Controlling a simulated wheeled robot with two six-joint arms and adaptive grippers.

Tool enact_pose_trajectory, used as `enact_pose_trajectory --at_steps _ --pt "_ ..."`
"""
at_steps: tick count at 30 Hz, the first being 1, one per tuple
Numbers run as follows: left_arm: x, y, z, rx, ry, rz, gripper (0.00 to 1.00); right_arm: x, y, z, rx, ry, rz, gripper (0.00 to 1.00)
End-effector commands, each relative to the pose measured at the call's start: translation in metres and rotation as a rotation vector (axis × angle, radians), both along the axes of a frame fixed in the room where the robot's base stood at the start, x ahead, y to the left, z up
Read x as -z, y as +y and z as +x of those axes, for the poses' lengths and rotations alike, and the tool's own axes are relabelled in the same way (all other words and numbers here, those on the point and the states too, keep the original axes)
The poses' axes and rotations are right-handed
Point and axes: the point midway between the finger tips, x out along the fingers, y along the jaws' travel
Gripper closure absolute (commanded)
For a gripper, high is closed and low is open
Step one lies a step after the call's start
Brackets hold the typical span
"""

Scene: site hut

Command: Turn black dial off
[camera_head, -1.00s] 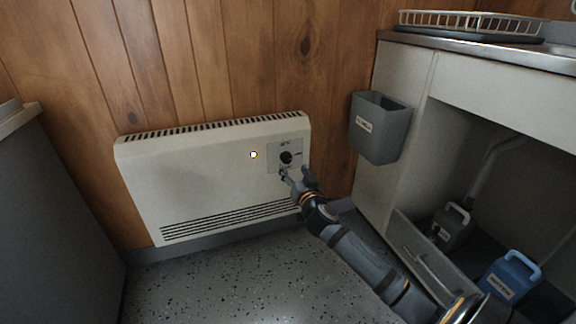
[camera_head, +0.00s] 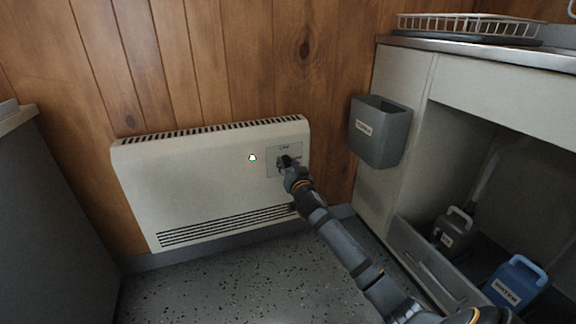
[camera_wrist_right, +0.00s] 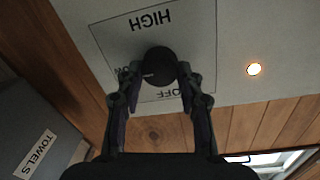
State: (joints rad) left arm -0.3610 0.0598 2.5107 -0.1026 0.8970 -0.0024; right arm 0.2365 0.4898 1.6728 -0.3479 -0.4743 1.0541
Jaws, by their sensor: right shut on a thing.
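The black dial (camera_wrist_right: 158,64) sits on the grey control plate (camera_head: 271,168) of the white wall heater (camera_head: 200,185). My right gripper (camera_head: 287,164) is at the dial and hides most of it in the head view. In the right wrist view its fingers (camera_wrist_right: 160,82) are shut on the dial, one on each side. The plate reads HIGH and OFF, upside down in this view; another word at the left is partly hidden. A small pale mark shows on the dial's lower left. The round heater lamp (camera_wrist_right: 253,69) glows. My left gripper is out of view.
A grey bin (camera_head: 378,130) marked TOWELS hangs on the cabinet side, right of the heater. An open cabinet holds a grey jug (camera_head: 452,232) and a blue jug (camera_head: 515,283). The floor (camera_head: 230,285) before the heater is clear.

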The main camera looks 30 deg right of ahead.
Motion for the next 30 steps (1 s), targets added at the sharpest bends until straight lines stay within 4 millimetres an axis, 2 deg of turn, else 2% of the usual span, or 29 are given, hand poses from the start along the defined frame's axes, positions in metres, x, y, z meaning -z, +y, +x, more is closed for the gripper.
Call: enact_pose_trajectory --at_steps 1,3,14,30 --pt "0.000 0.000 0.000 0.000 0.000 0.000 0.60 0.000 0.000 0.000 0.000 0.000 0.000 0.87" --pt "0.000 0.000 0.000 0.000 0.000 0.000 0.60 0.000 0.000 0.000 0.000 0.000 0.000 0.94" --pt "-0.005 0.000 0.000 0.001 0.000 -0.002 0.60 -0.001 0.001 0.000 -0.001 0.016 -0.071 0.94" --pt "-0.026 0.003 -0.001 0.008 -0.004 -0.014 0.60 0.000 0.002 0.000 0.000 0.126 -0.521 0.94"
